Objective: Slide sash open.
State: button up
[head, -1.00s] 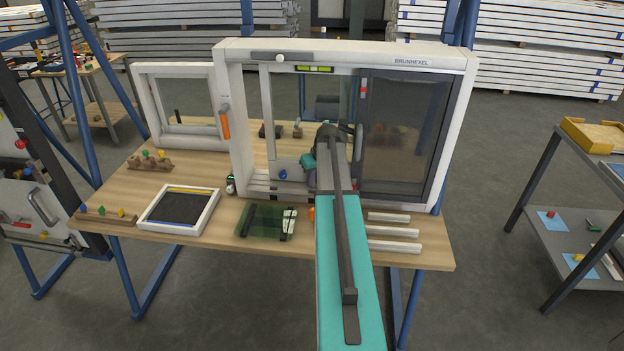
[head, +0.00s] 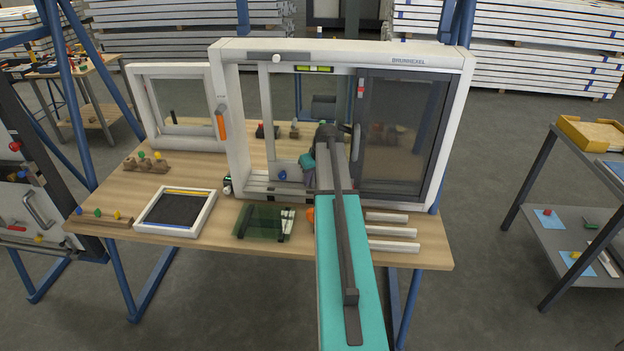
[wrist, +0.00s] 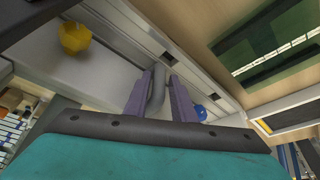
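A large white window frame (head: 340,50) stands upright on the workbench. A dark-glazed sash (head: 405,125) fills its right part, with a vertical handle (head: 356,142) near its left edge. My gripper, at the end of my teal arm, is in front of the window, just left of that handle; its fingers are hidden in the head view. In the wrist view, my gripper (wrist: 160,95) has its two purple fingers on either side of a grey bar handle (wrist: 157,88). A narrow gap shows beside the right finger. A blue knob (wrist: 198,113) is close by.
A green glass sheet (head: 262,222), a dark framed panel (head: 176,212) and white strips (head: 392,232) lie on the bench (head: 110,200) before the window. A smaller white frame (head: 175,70) stands left. A grey cart (head: 555,190) stands at right, with clear floor between.

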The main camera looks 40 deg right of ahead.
jog(key=b+v, duration=0.3)
jog(key=v, duration=1)
jog(key=shift+s+r, duration=0.2)
jog(key=shift+r, duration=0.05)
jog(key=shift+a, duration=0.1)
jog(key=shift+o, duration=0.5)
